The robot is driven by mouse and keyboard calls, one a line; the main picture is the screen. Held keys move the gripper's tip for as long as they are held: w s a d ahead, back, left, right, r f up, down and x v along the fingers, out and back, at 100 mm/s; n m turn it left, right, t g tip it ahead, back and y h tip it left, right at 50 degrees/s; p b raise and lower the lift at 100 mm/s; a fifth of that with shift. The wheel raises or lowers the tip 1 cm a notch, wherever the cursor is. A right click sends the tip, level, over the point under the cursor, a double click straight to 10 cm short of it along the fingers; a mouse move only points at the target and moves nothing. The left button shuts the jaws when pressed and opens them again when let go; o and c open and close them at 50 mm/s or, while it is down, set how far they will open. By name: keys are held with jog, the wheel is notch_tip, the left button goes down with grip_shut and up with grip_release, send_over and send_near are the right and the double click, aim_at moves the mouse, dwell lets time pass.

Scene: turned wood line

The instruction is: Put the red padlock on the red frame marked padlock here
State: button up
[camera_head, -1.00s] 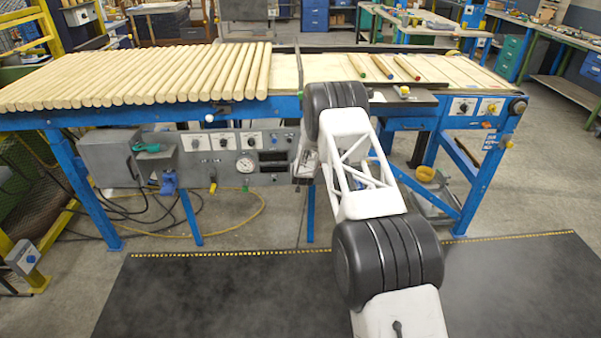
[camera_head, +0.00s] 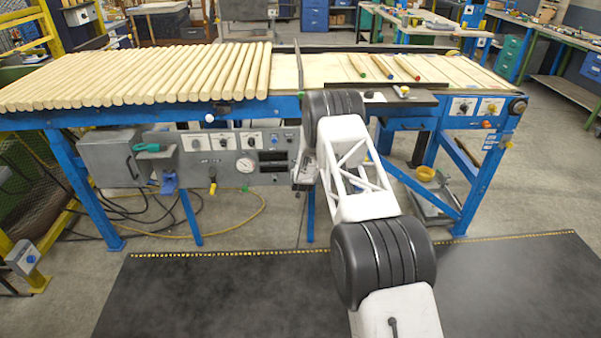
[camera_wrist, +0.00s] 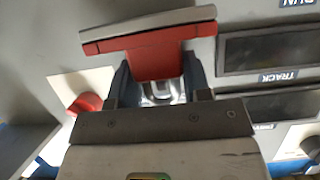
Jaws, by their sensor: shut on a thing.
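In the wrist view my gripper (camera_wrist: 160,88) has its two dark fingers closed on the sides of a red block, which I take for the red padlock (camera_wrist: 153,65). A silvery part shows between the fingers, below the red. The block meets a wider red bar (camera_wrist: 110,45) with a grey strip along its far edge. I cannot tell whether this bar is the red frame or where the padlock ends, and no "padlock here" marking is readable. In the head view the gripper is mostly hidden behind my arm, in front of the grey control panel (camera_head: 225,168).
The wrist view shows a red knob (camera_wrist: 85,104) on a white plate at left and dark display windows (camera_wrist: 268,52) at right. In the head view the panel hangs under the blue bench, with a gauge (camera_head: 246,166) and lever (camera_head: 212,180). Wooden rods (camera_head: 140,75) lie above.

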jog(key=shift+f, duration=0.1)
jog(key=o, duration=1)
jog(key=shift+c, duration=0.2)
jog(key=shift+v, duration=1.25)
jog(key=v, duration=0.9)
jog(key=shift+s+r, duration=0.2)
jog(key=shift+r, duration=0.1)
jog(key=shift+r, duration=0.1)
